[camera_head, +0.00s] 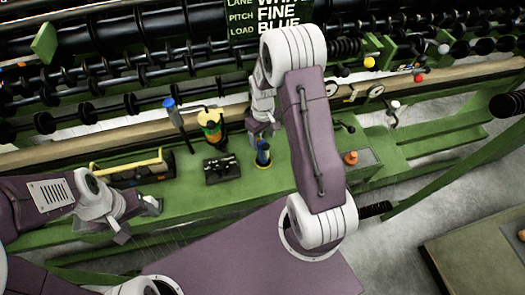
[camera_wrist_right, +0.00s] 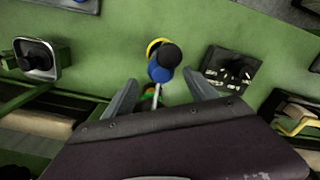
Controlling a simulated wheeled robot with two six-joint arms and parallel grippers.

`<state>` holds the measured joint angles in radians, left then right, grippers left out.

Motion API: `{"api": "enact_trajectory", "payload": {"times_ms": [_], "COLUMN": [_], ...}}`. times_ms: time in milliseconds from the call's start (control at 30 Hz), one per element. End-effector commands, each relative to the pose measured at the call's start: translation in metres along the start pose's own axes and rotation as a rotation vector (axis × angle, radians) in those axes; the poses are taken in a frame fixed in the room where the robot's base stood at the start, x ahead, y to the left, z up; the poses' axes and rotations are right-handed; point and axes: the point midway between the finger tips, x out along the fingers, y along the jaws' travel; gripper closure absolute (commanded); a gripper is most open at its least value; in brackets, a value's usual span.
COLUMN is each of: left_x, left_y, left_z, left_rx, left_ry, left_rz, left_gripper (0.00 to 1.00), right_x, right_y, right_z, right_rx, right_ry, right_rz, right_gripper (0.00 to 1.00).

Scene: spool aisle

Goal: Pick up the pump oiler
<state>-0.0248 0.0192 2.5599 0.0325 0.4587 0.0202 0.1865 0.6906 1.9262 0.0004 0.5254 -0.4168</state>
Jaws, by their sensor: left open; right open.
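The pump oiler, which I take to be the blue piece with a yellow ring (camera_head: 263,156), stands on the green bench below my right gripper (camera_head: 262,132). In the right wrist view the pump oiler (camera_wrist_right: 160,71) shows a black top, and a thin pale rod runs from it toward the gripper. The right gripper (camera_wrist_right: 159,84) is open, its fingers on either side of the rod; I cannot tell whether they touch it. My left gripper (camera_head: 138,217) is open and empty at the bench's front left.
An orange knob (camera_head: 351,158) sits right.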

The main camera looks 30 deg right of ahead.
Motion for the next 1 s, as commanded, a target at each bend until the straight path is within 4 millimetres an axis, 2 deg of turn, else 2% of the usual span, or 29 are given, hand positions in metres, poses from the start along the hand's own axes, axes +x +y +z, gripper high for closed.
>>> {"api": "enact_trajectory", "payload": {"times_ms": [67, 300, 400, 567, 600, 833, 1000], "left_x": [-0.001, -0.006, -0.007, -0.006, -0.006, -0.006, -0.006], "left_y": [0.000, 0.000, 0.000, 0.000, 0.000, 0.000, 0.000], "left_z": [0.000, -0.001, -0.001, -0.001, -0.001, -0.001, -0.001], "left_rx": [0.000, 0.000, 0.000, 0.000, 0.000, 0.000, 0.000], "left_ry": [0.000, 0.000, 0.000, 0.000, 0.000, 0.000, 0.000], "left_rz": [0.000, 0.000, 0.000, 0.000, 0.000, 0.000, 0.000], "left_gripper": [0.37, 0.37, 0.37, 0.37, 0.37, 0.37, 0.37], "right_x": [0.003, 0.044, 0.051, 0.051, 0.051, 0.051, 0.051], "right_y": [0.000, -0.002, -0.001, -0.001, -0.001, -0.001, -0.001], "right_z": [0.001, 0.003, 0.002, 0.002, 0.002, 0.002, 0.002], "right_rx": [0.000, 0.000, 0.000, 0.000, 0.000, 0.000, 0.000], "right_ry": [-0.002, -0.002, 0.000, 0.001, 0.001, 0.001, 0.002], "right_rz": [-0.001, -0.001, 0.000, 0.000, 0.000, 0.000, 0.001], "right_gripper": [0.34, 0.34, 0.34, 0.34, 0.37, 1.00, 1.00]}}
